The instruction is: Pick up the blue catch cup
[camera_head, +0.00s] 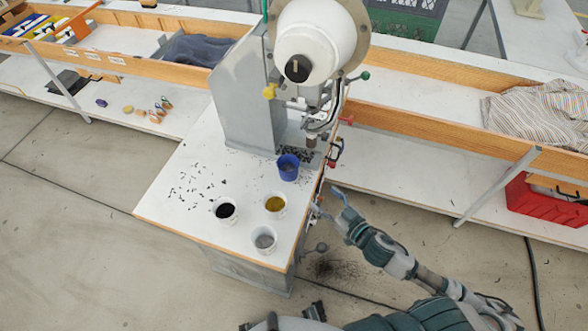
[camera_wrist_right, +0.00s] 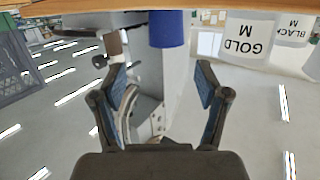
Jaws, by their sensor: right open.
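The blue catch cup (camera_head: 288,168) stands upright on the white press table, under the press head and near the table's right edge. In the right wrist view the blue cup (camera_wrist_right: 167,28) shows at the top, beyond the fingertips and between their lines. My right gripper (camera_head: 327,202) is off the table's right edge, to the lower right of the cup and apart from it. In the right wrist view my right gripper (camera_wrist_right: 160,80) is open, with nothing between its fingers. I cannot make out my left gripper in the head view.
The press (camera_head: 255,95) rises behind the cup. White cups with black (camera_head: 225,209), gold (camera_head: 274,204) and grey (camera_head: 265,239) contents stand in front of it. Dark bits lie scattered on the white tabletop (camera_head: 175,215). Small levers (camera_head: 335,150) stick out at the right edge.

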